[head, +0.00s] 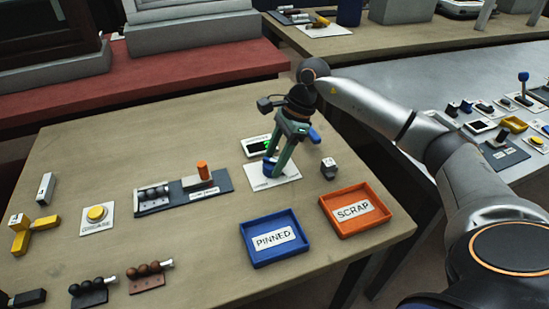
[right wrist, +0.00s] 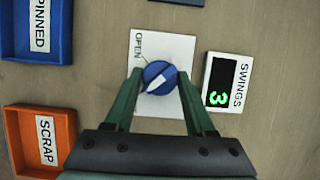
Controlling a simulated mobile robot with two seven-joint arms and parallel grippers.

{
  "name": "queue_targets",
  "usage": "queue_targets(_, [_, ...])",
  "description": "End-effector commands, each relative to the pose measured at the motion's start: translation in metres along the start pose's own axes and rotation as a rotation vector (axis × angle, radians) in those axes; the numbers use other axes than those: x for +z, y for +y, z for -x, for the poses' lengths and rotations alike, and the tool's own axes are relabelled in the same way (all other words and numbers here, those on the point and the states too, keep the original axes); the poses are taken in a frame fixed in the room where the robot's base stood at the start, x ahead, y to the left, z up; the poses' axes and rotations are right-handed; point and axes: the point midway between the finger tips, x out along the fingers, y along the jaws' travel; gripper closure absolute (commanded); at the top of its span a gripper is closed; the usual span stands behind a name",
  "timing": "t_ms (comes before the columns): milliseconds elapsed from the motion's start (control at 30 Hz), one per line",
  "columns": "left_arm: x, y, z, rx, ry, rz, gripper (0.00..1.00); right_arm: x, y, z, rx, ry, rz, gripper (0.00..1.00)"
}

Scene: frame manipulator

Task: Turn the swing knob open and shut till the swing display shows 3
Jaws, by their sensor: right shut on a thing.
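The blue swing knob (right wrist: 158,76) with a white pointer bar sits on a white plate (right wrist: 180,48) marked OPEN. The pointer bar lies at a slant, off the line by the word OPEN. The swing display (right wrist: 222,82), labelled SWINGS, shows a green 3, sideways in the right wrist view. My right gripper (right wrist: 157,84) is shut on the knob, one green finger on each side. In the head view the right gripper (head: 271,162) reaches down over the knob, partly hiding the display (head: 256,146). My left gripper is not in view.
A blue PINNED tray (head: 296,259) and an orange SCRAP tray (head: 378,221) stand in front of the knob. A small grey block (head: 328,170) is right of the plate. A dark fixture with an orange peg (head: 202,171) and a yellow button (head: 96,213) lie left.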

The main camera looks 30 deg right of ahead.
Motion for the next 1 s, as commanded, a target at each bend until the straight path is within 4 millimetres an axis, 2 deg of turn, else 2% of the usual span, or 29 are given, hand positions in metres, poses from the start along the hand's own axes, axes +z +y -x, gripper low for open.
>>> queue_targets(33, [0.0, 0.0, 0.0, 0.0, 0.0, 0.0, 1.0, 0.0, 0.0, 0.0, -0.001, 0.001, 0.003, 0.44])
queue_targets(300, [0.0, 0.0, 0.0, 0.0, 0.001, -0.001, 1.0, 0.0, 0.0, 0.0, -0.001, 0.0, 0.001, 0.15])
queue_targets(633, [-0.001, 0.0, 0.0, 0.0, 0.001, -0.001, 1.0, 0.0, 0.0, 0.006, -0.002, 0.001, 0.0, 0.15])
queue_targets(767, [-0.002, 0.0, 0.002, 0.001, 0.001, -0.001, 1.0, 0.0, -0.001, 0.024, -0.005, 0.0, 0.0, 0.15])
queue_targets(1000, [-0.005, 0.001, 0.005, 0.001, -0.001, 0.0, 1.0, 0.001, -0.001, 0.078, -0.006, 0.0, 0.0, 0.15])
